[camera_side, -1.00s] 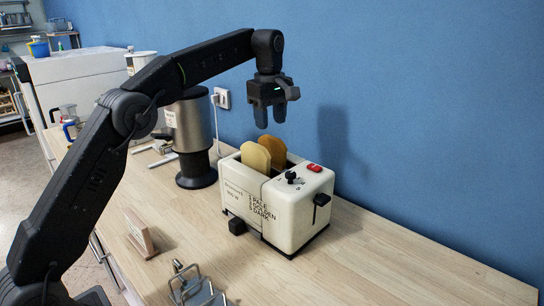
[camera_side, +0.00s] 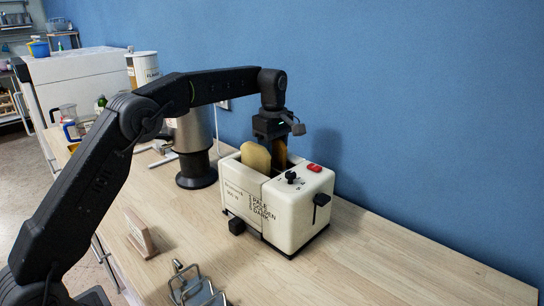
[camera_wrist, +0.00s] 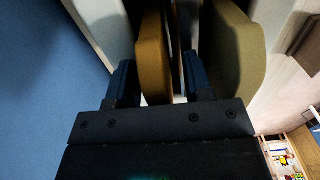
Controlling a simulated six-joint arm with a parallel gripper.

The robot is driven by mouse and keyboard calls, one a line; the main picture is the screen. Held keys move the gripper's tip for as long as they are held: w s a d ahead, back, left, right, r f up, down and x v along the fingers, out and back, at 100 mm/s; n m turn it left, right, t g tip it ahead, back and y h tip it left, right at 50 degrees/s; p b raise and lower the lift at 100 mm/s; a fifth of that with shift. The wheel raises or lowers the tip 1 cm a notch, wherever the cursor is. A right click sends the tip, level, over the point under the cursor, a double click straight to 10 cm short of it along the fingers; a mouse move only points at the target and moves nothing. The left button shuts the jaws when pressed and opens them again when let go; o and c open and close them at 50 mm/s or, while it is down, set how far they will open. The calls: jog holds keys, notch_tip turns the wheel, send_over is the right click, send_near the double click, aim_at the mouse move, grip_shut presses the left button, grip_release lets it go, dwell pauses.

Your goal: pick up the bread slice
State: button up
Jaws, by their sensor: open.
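Two bread slices stand upright in the slots of a cream toaster (camera_side: 290,215). The front, paler slice (camera_side: 256,157) is in clear view. The back, browner slice (camera_side: 279,153) is partly hidden by my gripper (camera_side: 268,142). In the wrist view my gripper (camera_wrist: 160,80) is open, with one finger on each side of the browner slice (camera_wrist: 154,50). Gaps show between both fingers and that slice. The paler slice (camera_wrist: 235,45) lies outside the right finger. In the side view the fingertips are hidden behind the front slice.
The blue wall (camera_side: 420,120) rises close behind the toaster. A steel canister (camera_side: 193,140) stands at its left. A wooden block (camera_side: 139,234) and a wire rack (camera_side: 195,286) lie in front. The right counter (camera_side: 400,265) is clear.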

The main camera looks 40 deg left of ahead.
jog(key=shift+f, duration=0.15)
grip_shut()
dwell(0.4)
